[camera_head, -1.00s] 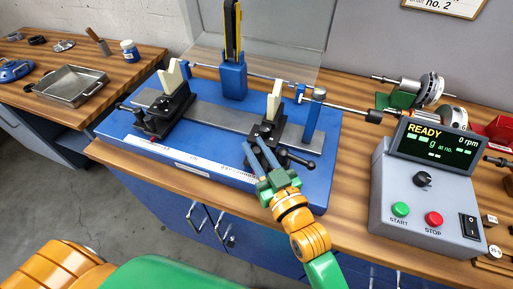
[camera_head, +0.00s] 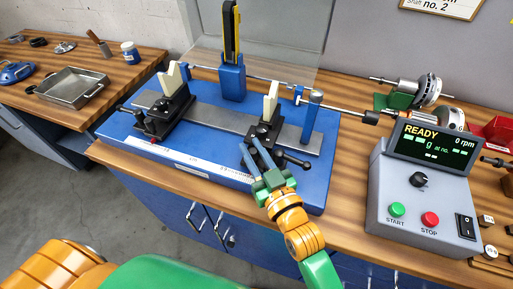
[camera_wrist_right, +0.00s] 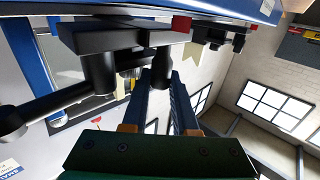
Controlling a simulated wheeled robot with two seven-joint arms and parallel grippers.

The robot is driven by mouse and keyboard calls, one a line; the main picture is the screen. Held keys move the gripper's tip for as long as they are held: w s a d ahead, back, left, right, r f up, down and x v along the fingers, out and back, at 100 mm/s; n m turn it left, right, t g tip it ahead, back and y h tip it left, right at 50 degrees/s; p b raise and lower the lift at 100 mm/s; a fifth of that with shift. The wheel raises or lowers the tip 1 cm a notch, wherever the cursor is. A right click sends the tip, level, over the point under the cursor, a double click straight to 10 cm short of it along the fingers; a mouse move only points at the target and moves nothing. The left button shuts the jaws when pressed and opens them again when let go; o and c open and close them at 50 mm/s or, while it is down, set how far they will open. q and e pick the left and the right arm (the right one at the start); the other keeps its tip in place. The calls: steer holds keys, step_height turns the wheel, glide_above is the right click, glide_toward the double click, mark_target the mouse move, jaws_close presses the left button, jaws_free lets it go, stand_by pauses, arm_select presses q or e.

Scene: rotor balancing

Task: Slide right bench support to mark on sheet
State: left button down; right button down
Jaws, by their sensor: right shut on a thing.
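The right bench support (camera_head: 271,100) has a cream V-shaped top on a black base and stands upright on the grey rail (camera_head: 220,121) of the blue bench. My right gripper (camera_head: 252,152) is at the front of its base. In the right wrist view its fingers (camera_wrist_right: 178,100) are shut on a short black post (camera_wrist_right: 160,70) under the black base (camera_wrist_right: 115,38). The left bench support (camera_head: 174,80) stands at the rail's left part. A sheet reading "Shaft no. 2" (camera_head: 440,8) hangs on the wall, partly cut off. My left gripper is not in view.
A blue post (camera_head: 312,115) stands right of the right support. A black handle (camera_head: 295,163) sticks out beside my gripper. A grey console (camera_head: 420,195) reading READY stands at right, a rotor (camera_head: 430,88) behind it. The rail between the supports is clear.

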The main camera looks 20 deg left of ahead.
steer(key=c, duration=1)
jaws_free()
steer(key=shift+a, duration=0.35)
steer(key=v, duration=0.7)
steer(key=shift+s+d+b, duration=0.1)
steer(key=shift+b, duration=0.3)
steer(key=shift+f, duration=0.1)
